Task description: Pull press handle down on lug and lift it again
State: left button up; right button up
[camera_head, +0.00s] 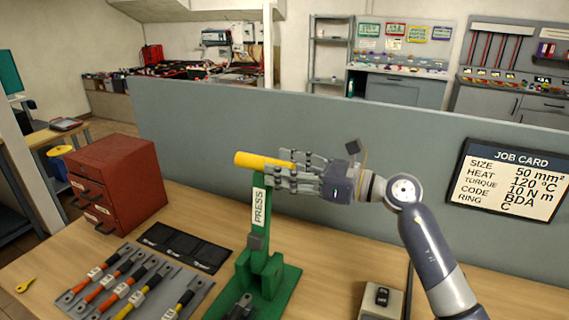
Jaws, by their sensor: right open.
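The green press (257,262) stands on the wooden bench near the middle, its upright arm labelled PRESS. Its yellow press handle (256,161) lies sideways at the top of that arm, pointing left. My right gripper (287,172) is at the handle's right end, its open fingers reaching over and beside it; whether they touch it is unclear. A dark lug (240,308) seems to sit at the foot of the press, partly cut by the lower edge. My left gripper is not in view.
A red drawer cabinet (118,183) stands left. A switch box (381,300) sits right of the press. A grey partition (330,134) with a job card (507,180) closes the bench's back.

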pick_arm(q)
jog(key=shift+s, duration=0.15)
pick_arm(e)
jog(key=c, duration=0.9)
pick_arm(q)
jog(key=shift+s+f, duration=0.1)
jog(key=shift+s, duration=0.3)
pick_arm(e)
grip_shut()
jog(key=shift+s+a+n+b, duration=0.25)
jog(key=shift+s+n+b, duration=0.05)
jog(key=shift+s, duration=0.3)
pick_arm(q)
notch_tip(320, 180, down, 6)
jog(key=b, duration=0.5)
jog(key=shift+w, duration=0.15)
pick_arm(e)
jog(key=s+a+n, duration=0.3)
jog(key=s, duration=0.4)
jog(key=s+a+f+n, duration=0.1)
jog(key=s+a+n, duration=0.1)
jog(key=s, duration=0.5)
jog(key=shift+a+f+n, duration=0.25)
jog(key=shift+a+n, duration=0.15)
jog(key=shift+n, duration=0.4)
